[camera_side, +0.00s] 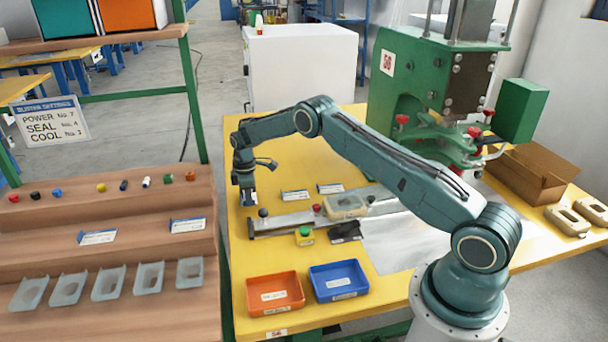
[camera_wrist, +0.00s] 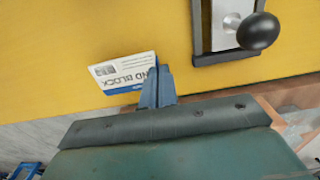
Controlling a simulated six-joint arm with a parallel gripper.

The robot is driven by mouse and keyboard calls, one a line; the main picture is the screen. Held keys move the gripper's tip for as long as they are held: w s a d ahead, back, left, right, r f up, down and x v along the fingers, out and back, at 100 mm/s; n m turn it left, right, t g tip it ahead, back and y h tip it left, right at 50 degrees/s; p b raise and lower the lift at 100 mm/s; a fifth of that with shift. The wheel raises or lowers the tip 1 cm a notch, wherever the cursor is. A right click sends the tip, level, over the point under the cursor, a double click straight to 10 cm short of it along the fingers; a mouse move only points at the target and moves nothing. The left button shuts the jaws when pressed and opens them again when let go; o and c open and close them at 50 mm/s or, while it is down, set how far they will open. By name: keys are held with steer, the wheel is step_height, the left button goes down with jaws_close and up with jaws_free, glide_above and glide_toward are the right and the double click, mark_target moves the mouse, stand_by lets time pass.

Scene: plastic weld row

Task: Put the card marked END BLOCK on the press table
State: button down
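The card marked END BLOCK (camera_wrist: 125,72) is white with a blue band. In the wrist view its right end is at my gripper's (camera_wrist: 158,88) blue-grey fingers, which cover the first letter of its text. The fingers are close together and look shut on that end. In the side view my gripper (camera_side: 246,194) points down at the far left edge of the yellow table (camera_side: 350,290), with a small white and blue part of the card (camera_side: 249,198) at its tips. I cannot tell whether the card touches the tabletop.
A grey rail (camera_side: 283,224) with a black knob (camera_wrist: 258,30) lies close to my gripper. Two other cards (camera_side: 294,195) lie behind it. An orange tray (camera_side: 275,294) and a blue tray (camera_side: 339,281) stand in front. A stepped wooden rack (camera_side: 110,265) stands left; the green press (camera_side: 410,85) stands right.

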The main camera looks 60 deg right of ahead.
steer(key=shift+f, duration=1)
steer(key=shift+f, duration=0.2)
steer(key=c, duration=1.7)
jaws_free()
steer(key=shift+r, duration=0.15)
step_height(320, 180, up, 12)
